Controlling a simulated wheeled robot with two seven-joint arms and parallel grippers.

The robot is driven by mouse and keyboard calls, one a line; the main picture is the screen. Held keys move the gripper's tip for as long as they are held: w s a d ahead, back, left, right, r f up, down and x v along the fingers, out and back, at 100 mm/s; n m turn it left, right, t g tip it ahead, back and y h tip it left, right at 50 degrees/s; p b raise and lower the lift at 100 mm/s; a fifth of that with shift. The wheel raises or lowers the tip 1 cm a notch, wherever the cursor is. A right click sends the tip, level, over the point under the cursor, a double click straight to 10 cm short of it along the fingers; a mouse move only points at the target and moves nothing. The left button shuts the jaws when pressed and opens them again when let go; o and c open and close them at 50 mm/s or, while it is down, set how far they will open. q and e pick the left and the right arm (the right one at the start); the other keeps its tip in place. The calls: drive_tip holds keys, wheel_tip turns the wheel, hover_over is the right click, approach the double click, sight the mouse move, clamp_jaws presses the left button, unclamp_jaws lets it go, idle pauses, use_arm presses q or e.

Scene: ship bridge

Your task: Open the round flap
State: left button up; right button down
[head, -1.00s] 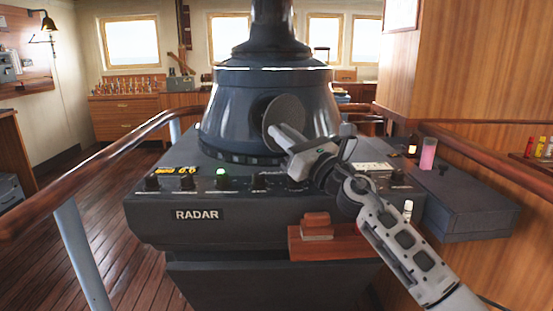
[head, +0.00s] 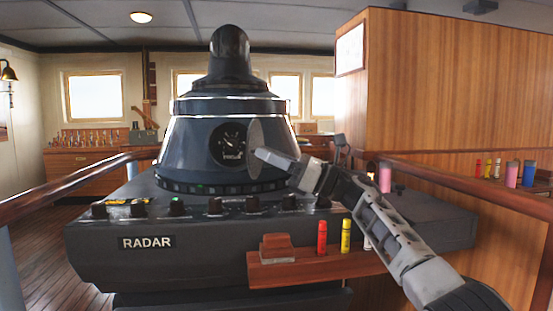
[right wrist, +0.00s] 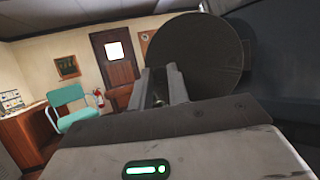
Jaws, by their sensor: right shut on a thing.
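My right gripper (head: 266,156) is shut at the flap's edge. In the right wrist view the flap (right wrist: 195,55) is a broad dark disc just beyond the fingers (right wrist: 165,85). The exact grip point is hidden. My left gripper is not in view.
A row of knobs (head: 177,207) runs along the console below the flap. A wooden ledge (head: 340,264) holds a red tube (head: 322,238) and a yellow tube (head: 346,236). Wooden handrails (head: 70,186) flank the console. A wooden partition (head: 460,85) stands at right.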

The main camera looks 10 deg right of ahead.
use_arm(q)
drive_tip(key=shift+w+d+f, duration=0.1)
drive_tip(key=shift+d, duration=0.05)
use_arm(e)
drive_tip(key=shift+d+g, duration=0.1)
drive_tip(key=shift+g, duration=0.3)
drive_tip(key=c, duration=1.4)
unclamp_jaws()
drive_tip(key=shift+o, duration=0.2)
drive_tip(key=shift+r, duration=0.1)
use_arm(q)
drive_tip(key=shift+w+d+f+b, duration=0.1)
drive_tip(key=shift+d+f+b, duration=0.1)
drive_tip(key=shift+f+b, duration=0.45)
use_arm(e)
drive_tip(key=s+a+r, duration=0.1)
drive_tip(key=s+r, duration=1.1)
drive_tip(key=s, duration=0.2)
drive_tip(key=shift+a+r, duration=0.35)
drive_tip(key=shift+r, duration=0.05)
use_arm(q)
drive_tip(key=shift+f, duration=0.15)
